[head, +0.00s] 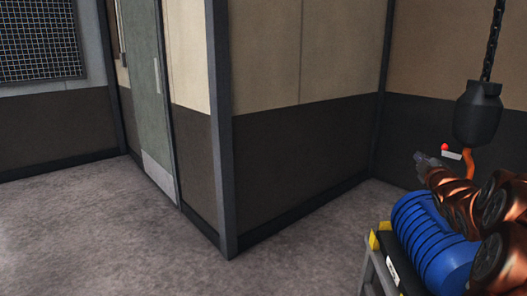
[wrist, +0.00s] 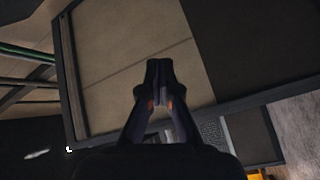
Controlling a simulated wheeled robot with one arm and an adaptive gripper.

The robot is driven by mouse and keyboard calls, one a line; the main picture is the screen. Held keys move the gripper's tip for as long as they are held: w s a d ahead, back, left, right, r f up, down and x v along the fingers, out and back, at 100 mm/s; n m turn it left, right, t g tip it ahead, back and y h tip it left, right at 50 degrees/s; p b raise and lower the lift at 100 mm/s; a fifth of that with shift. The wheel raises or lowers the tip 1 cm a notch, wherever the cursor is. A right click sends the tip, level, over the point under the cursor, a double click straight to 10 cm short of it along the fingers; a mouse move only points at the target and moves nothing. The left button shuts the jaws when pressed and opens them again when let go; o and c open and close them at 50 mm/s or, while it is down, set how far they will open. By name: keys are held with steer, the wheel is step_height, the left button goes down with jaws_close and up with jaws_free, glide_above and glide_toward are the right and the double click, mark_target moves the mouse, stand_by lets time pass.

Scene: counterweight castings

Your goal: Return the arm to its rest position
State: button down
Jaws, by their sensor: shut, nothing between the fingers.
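My gripper (head: 424,160) shows at the right of the head view, at the end of my copper-coloured arm. It is out past the far side of a blue ribbed motor-like body, with wall behind it. In the wrist view my gripper (wrist: 160,80) has its dark fingers together, with nothing held between them. No casting is seen at the fingers.
The blue ribbed body (head: 418,228) rests on a stand (head: 370,262) with yellow corners. A black hoist block with an orange hook (head: 478,112) hangs from a chain near my arm. A wall corner (head: 222,130) and a green door (head: 148,95) stand left. Grey floor (head: 90,235) is clear.

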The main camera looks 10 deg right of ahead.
steer(key=s+a+r+m+g+y+p, duration=0.15)
steer(key=a+m+g+p, duration=0.3)
steer(key=a+p, duration=0.6)
steer(key=s+a+m+g+y+p, duration=0.1)
steer(key=s+a+g+p, duration=0.15)
steer(key=s+a, duration=0.4)
steer(key=s+a+g+y+p, duration=0.1)
steer(key=s+a+g+p, duration=0.15)
steer(key=a, duration=0.75)
steer(key=s+a+r+m+g+y+p, duration=0.1)
steer(key=s+a+g+p, duration=0.2)
steer(key=s+a, duration=0.3)
steer(key=s+a+r+g+y+p, duration=0.1)
steer(key=s+a, duration=0.5)
steer(key=s, duration=0.8)
steer(key=s+a+r+m+g+y+p, duration=0.1)
steer(key=s+a+r+g+p, duration=0.2)
steer(key=s, duration=0.7)
steer(key=a+g+p, duration=0.2)
steer(key=a+p, duration=0.1)
steer(key=p, duration=0.1)
steer(key=shift+m+y, duration=0.35)
steer(key=shift+a+g, duration=0.15)
steer(key=shift+g, duration=0.1)
